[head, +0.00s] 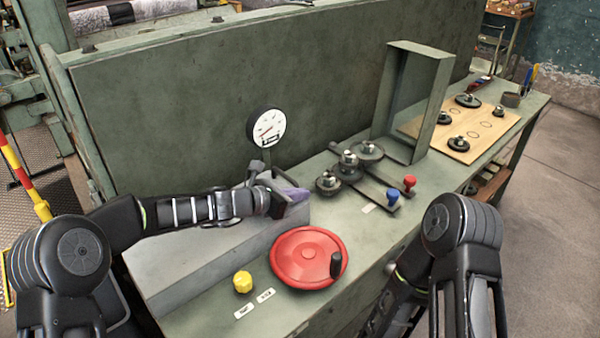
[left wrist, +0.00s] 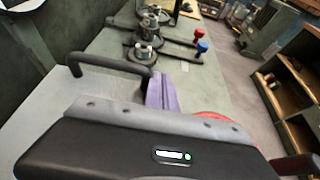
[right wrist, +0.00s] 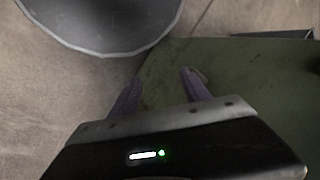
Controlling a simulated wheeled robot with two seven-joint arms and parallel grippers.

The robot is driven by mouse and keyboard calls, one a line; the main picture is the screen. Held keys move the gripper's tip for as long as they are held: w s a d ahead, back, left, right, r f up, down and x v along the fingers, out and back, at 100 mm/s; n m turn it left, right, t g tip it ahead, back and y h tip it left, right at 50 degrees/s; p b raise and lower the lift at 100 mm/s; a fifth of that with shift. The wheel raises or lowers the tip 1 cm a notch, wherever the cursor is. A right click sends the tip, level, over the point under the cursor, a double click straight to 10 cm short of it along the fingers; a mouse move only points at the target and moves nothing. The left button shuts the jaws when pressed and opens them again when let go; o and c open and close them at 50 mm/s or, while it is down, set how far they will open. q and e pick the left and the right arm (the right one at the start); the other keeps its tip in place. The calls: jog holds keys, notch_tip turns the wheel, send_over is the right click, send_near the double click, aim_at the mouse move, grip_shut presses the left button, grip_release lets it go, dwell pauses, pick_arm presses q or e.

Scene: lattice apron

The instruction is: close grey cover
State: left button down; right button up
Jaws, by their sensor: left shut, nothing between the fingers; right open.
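The grey cover (head: 205,262) is a long, light grey box shape at the left of the green bench, its top lying flat. Its pale top (left wrist: 60,95) also shows in the left wrist view, with a dark bar handle (left wrist: 108,62) at its far end. My left gripper (head: 297,195) is over the cover's far right end, its purple fingers (left wrist: 161,92) together and empty, beside the handle. I cannot tell whether they touch it. My right gripper (right wrist: 158,88) has its fingers apart with nothing between them; in the head view it is hidden low at the right.
A red handwheel (head: 305,255) and a yellow knob (head: 242,282) sit in front of the cover. A dial gauge (head: 266,127) stands behind. Levers with red (head: 409,183) and blue (head: 392,196) knobs and an upright green frame (head: 440,100) lie to the right.

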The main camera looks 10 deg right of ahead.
pick_arm(q)
notch_tip(320, 180, up, 5)
jog(key=p, duration=0.3)
jog(key=shift+a+f, duration=0.15)
jog(key=shift+f, duration=0.05)
notch_tip(320, 180, up, 9)
jog(key=p, duration=0.1)
jog(key=shift+r, duration=0.2)
